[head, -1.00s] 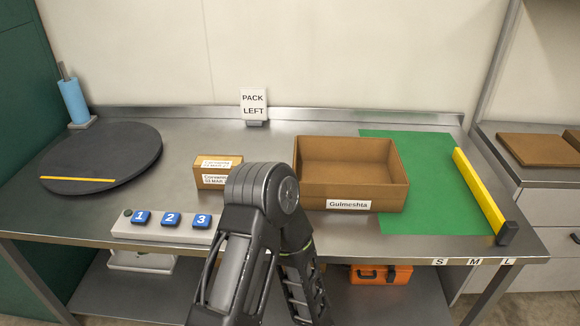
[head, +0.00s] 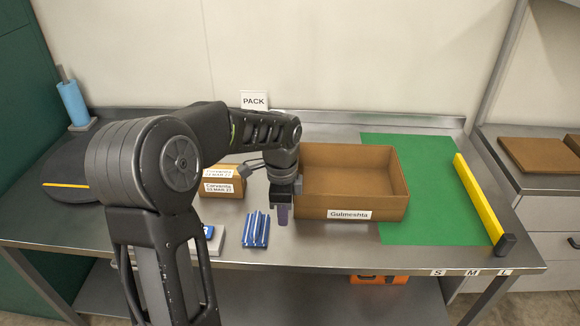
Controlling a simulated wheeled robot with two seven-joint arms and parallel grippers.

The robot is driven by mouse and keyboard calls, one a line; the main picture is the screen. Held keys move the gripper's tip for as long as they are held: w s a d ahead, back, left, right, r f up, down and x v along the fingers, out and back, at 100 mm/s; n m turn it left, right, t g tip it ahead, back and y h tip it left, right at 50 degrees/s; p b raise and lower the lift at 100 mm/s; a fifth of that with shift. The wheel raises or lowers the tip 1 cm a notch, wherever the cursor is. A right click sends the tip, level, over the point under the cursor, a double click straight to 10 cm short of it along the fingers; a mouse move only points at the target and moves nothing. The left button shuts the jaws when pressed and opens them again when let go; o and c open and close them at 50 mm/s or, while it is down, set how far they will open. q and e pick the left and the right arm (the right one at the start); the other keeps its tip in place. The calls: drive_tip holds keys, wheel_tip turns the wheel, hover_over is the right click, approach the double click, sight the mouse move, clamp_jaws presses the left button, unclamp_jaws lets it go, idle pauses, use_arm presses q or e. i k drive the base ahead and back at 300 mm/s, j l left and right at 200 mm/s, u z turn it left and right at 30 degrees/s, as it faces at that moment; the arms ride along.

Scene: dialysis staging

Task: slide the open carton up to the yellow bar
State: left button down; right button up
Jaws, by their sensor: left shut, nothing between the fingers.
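The open carton (head: 350,198) is a brown, empty box labelled "Gulmeshta". It stands upright with its right part over the green mat (head: 440,215). The yellow bar (head: 477,197) lies along the mat's right edge, with a wide strip of bare mat between it and the carton. My left gripper (head: 283,214) points down, shut and empty, just left of the carton's left wall near its front corner. I cannot tell whether it touches the wall. My left wrist hides part of the carton's left side. My right gripper is not in view.
A small labelled box (head: 222,183) stands left of the gripper. Blue striped items (head: 256,229) lie near the front edge. My arm covers much of the dark round plate (head: 62,178) and the numbered button strip. A "PACK" sign (head: 254,100) stands at the back.

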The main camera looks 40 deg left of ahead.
sight(361, 182)
drive_tip(key=i+j, duration=0.65)
drive_tip(key=j, duration=0.15)
